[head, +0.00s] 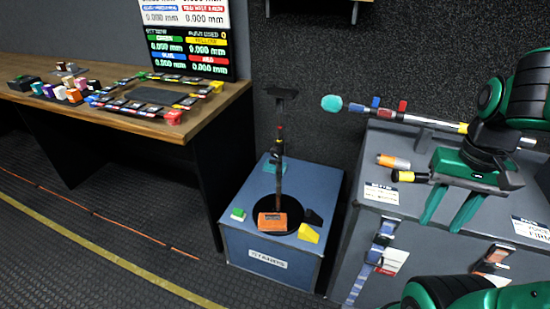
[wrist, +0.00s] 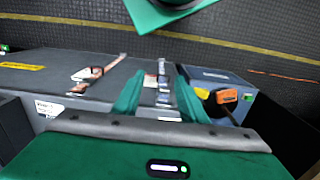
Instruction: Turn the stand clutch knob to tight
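A dark stand (head: 279,175) rises from a round black base on a low blue box in the middle of the head view. A small red and dark collar (head: 279,129) sits partway up its pole; it may be the clutch knob, but it is too small to tell its setting. A dark piece tops the pole. In the wrist view the stand's base area shows at the right, by the orange block (wrist: 228,97). My gripper (head: 438,222) is to the right of the stand, above the grey case, fingers apart and empty. Its green fingers also show in the wrist view (wrist: 158,97).
Orange, green, yellow and black blocks surround the stand's base on the blue box (head: 250,235). The grey case (head: 385,225) carries a boom pole with a teal tip (head: 331,103). A wooden desk (head: 130,122) with small items stands left. Floor in front is clear.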

